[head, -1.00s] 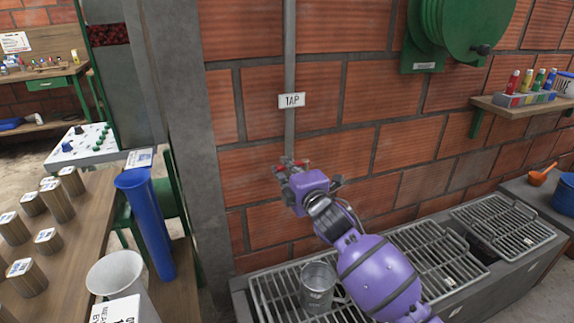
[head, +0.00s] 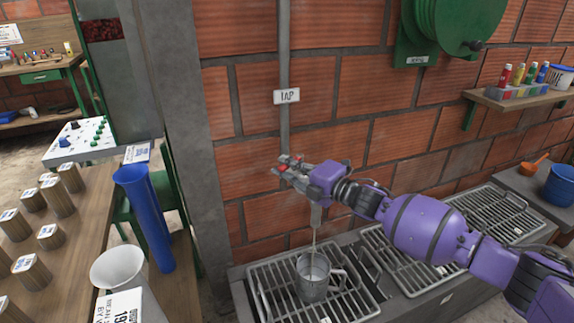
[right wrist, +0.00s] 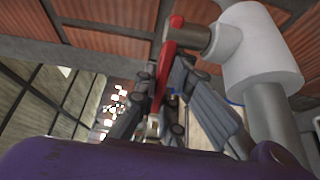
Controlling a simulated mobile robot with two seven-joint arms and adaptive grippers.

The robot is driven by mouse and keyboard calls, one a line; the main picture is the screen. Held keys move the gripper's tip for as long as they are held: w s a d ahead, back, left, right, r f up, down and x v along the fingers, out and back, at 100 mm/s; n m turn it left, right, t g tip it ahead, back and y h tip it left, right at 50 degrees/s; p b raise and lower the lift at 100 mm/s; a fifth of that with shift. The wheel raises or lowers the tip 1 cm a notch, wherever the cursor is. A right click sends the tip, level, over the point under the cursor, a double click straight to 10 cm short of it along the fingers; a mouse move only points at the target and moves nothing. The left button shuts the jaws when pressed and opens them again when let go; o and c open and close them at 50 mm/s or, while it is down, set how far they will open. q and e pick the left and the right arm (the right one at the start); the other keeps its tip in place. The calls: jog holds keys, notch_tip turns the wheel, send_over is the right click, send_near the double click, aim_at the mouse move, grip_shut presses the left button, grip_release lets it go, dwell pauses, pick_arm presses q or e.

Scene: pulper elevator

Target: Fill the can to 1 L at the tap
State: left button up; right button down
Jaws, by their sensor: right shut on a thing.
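A grey metal can (head: 312,284) with a side handle stands upright on the left grate, under the tap spout (head: 316,214). A thin stream of water (head: 313,240) runs from the spout into the can. The level inside is too small to read. My right gripper (head: 287,168) is at the tap, below the TAP sign. In the right wrist view its fingers (right wrist: 160,100) are closed on the red tap lever (right wrist: 169,62), beside the pale tap body (right wrist: 262,60). My left gripper is not in view.
The metal grates (head: 405,255) line the wall basin. On the left, a wooden table (head: 85,240) holds several labelled blocks, with a blue tube (head: 147,215) and a pale funnel-shaped vessel (head: 118,268) nearby. A blue bucket (head: 560,186) stands far right.

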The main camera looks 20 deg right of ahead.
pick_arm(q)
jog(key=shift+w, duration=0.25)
pick_arm(e)
jog(key=c, duration=1.8)
grip_release()
jog(key=shift+c, duration=0.2)
jog(key=shift+s+d, duration=0.1)
jog(key=shift+s, duration=0.05)
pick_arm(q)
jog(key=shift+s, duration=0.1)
pick_arm(e)
jog(key=v, duration=1.1)
jog(key=shift+s+d, duration=0.2)
jog(key=shift+s, duration=0.15)
jog(key=shift+f, duration=0.1)
